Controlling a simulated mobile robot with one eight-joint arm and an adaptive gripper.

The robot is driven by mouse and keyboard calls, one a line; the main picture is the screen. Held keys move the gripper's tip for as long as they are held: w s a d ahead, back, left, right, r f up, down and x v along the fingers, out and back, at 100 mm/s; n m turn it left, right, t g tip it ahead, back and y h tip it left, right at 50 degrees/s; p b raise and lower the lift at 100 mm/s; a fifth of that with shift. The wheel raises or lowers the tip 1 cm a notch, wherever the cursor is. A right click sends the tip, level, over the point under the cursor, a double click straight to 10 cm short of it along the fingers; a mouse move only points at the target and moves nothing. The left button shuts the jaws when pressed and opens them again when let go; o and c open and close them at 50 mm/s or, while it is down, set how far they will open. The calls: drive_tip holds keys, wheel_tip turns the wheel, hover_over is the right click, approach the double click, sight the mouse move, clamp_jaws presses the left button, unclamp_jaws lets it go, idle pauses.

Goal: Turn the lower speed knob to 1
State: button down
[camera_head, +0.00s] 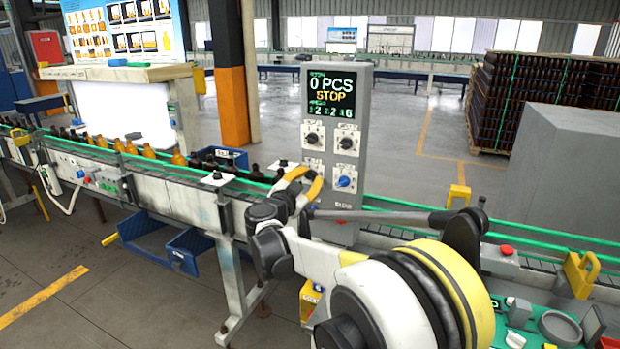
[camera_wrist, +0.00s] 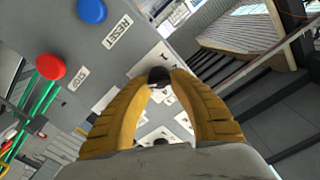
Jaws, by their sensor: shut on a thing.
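The grey control panel (camera_head: 372,75) stands upright beside the conveyor in the head view. Its screen (camera_head: 331,95) reads "0 PCS" and "STOP" with a row of digits below. Two black knobs, an upper left one (camera_head: 313,138) and an upper right one (camera_head: 346,143), sit under the screen. A blue control (camera_head: 343,182) sits lower right. My gripper (camera_head: 312,180) is at the lower left of these controls and hides what is there. In the wrist view, my gripper's yellow fingers (camera_wrist: 160,78) close around a dark knob (camera_wrist: 160,75). Its pointer direction is hidden.
The wrist view shows a blue RESET button (camera_wrist: 92,10) and a red STOP button (camera_wrist: 51,67) near the fingers. The conveyor (camera_head: 110,160) with amber bottles (camera_head: 149,151) runs behind my arm. A large grey box (camera_head: 565,165) stands at right.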

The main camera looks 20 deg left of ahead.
drive_tip(key=n, duration=0.5)
drive_tip(key=shift+a+n, duration=0.1)
drive_tip(key=shift+n, duration=0.3)
drive_tip(key=n, duration=0.6)
drive_tip(key=shift+a, duration=0.1)
drive_tip(key=n, duration=0.6)
drive_tip(key=shift+a+n, duration=0.1)
drive_tip(key=shift+n, duration=0.3)
drive_tip(key=n, duration=0.6)
drive_tip(key=shift+f, duration=0.2)
drive_tip(key=n, duration=0.6)
drive_tip(key=shift+f+n, duration=0.1)
drive_tip(key=shift+n, duration=0.2)
drive_tip(key=n, duration=1.2)
drive_tip(key=shift+d+n, duration=0.25)
drive_tip(key=shift+n, duration=0.05)
drive_tip(key=n, duration=0.5)
drive_tip(key=shift+n, duration=0.4)
